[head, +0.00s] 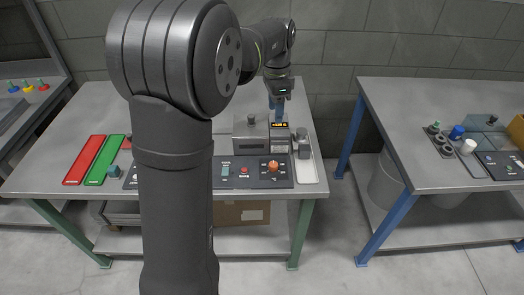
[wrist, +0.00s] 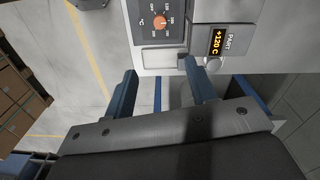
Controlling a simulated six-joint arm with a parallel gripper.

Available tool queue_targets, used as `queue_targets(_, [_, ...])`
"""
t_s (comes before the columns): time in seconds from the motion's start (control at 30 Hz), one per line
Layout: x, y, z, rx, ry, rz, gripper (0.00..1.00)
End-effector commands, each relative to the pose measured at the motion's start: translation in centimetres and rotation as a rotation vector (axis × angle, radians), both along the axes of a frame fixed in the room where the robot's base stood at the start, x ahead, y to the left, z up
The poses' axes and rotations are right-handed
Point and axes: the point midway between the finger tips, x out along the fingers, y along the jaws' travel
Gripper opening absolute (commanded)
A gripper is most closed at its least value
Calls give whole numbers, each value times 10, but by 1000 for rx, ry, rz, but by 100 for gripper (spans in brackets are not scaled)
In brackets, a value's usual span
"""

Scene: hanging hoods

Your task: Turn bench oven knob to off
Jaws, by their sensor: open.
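An orange knob (head: 272,165) sits on a dark control panel (head: 255,182) at the front right of the middle bench. An orange knob (wrist: 160,22) with a marked dial and a °C label also shows at the top of the wrist view; its pointer setting is too small to read surely. A grey box-shaped unit (head: 250,132), which may be the oven, stands behind the panel. My gripper (head: 277,107) is above the back of the bench, behind the knob. In the wrist view my gripper (wrist: 160,68) is open and empty, its fingers apart from the knob.
A display (head: 279,125) beside the grey unit reads +120 C in the wrist view (wrist: 217,42). A pale tray (head: 307,166) lies at the bench's right edge. Red (head: 84,160) and green (head: 106,160) strips lie left. A gap separates the right bench (head: 430,100).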

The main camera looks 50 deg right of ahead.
Motion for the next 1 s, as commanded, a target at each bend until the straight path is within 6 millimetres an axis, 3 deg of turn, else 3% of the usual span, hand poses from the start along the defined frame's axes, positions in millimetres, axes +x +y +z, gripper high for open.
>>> queue_targets(0.1, [4,0,-25,10,16,180,51])
queue_targets(0.3, [6,-1,-47,19,29,363,51])
queue_targets(0.57, [5,0,-78,23,31,381,51])
queue_targets(1.0, [0,1,-174,24,31,379,51])
